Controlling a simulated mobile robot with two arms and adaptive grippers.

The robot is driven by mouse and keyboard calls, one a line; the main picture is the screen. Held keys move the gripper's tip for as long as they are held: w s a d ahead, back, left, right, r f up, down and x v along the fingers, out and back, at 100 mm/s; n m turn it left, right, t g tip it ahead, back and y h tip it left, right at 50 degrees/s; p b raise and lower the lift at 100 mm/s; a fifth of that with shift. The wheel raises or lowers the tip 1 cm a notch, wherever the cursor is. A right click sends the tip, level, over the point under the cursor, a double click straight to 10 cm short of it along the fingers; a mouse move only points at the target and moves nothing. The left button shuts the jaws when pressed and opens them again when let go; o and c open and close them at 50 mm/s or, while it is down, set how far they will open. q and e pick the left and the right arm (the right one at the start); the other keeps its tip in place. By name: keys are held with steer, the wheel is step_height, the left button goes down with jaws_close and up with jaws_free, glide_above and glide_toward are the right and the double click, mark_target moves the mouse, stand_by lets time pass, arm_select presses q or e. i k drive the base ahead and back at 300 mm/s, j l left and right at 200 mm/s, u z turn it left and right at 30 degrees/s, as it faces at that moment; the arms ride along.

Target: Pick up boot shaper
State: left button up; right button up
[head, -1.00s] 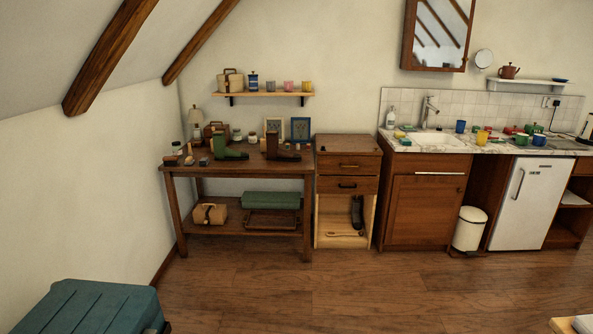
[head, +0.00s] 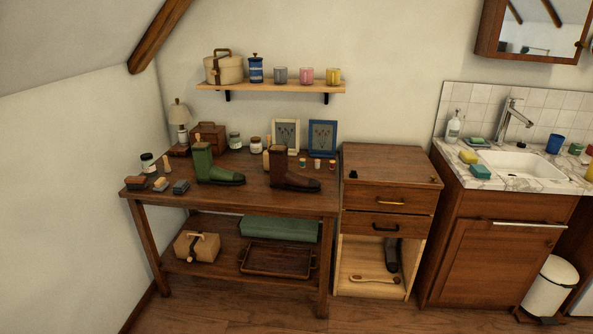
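Neither of my grippers shows in the head view. I cannot tell for certain which item is the boot shaper. A green boot (head: 203,165) and a brown boot (head: 280,170) stand upright on the wooden workbench (head: 245,202). In the open lower compartment of the drawer cabinet (head: 388,165), a dark upright object (head: 392,254) leans at the right side. A light wooden long-handled piece (head: 374,279) lies on the compartment floor.
Small brushes (head: 181,187), jars (head: 235,140) and picture frames (head: 322,137) crowd the bench top. A case (head: 197,246), a tray (head: 276,262) and a green box (head: 280,229) sit on its lower shelf. A sink counter (head: 483,182) stands to the right. Floor shows in front.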

mark_target(268, 137)
steer(key=i+l+u, duration=0.25)
steer(key=i, duration=0.25)
steer(key=i+j+z, duration=0.4)
steer(key=i+j, duration=0.25)
steer(key=i, duration=0.05)
